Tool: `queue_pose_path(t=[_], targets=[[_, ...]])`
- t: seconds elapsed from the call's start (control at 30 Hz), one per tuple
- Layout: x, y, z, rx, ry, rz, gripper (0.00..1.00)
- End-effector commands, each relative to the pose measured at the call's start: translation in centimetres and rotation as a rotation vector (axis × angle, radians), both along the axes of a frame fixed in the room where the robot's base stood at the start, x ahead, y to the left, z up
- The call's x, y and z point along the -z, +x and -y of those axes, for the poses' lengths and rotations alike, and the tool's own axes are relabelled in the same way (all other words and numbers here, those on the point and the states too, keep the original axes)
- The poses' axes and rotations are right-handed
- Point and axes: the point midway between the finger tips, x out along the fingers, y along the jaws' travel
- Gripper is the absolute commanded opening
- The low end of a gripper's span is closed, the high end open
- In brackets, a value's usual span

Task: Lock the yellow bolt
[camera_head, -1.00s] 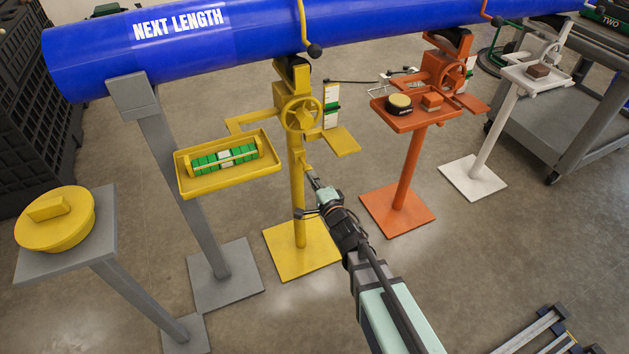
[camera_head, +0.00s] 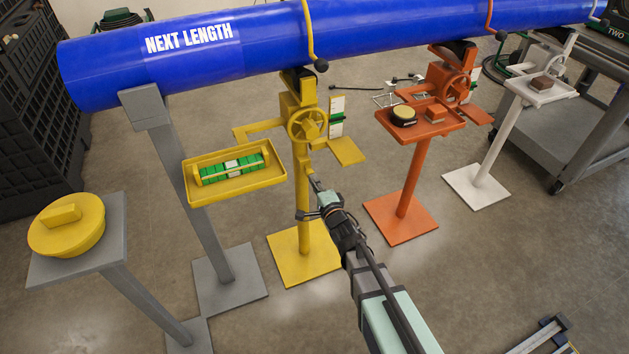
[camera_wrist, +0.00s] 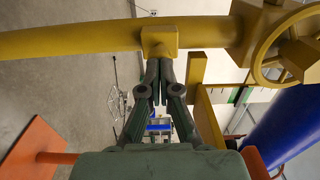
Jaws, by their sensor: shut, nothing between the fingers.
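The yellow stand (camera_head: 303,215) stands upright with a yellow handwheel (camera_head: 308,125) near its top; the wheel also shows at the upper right in the wrist view (camera_wrist: 262,55). A small yellow block, seemingly the yellow bolt (camera_wrist: 159,40), sticks out from the stand's post in the wrist view. My gripper (camera_wrist: 159,68) is shut and empty, with its fingertips right at the block's near edge. I cannot tell whether they touch it. In the head view my gripper (camera_head: 316,182) is just right of the post, below the wheel. The bolt's lock position is not clear.
A blue pipe (camera_head: 270,45) runs above the stands. A yellow tray (camera_head: 238,190) with a green level is left of the post, and a yellow plate (camera_head: 347,151) right of it. An orange stand (camera_head: 410,180) is to the right.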

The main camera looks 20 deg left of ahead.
Motion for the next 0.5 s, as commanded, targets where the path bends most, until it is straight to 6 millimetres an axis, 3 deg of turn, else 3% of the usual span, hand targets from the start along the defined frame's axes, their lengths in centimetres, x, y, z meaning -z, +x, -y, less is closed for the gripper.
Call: queue_pose_path(t=[0.5], targets=[[-0.2,-7.6,7.5,0.002,-0.003,-0.003,0.00]])
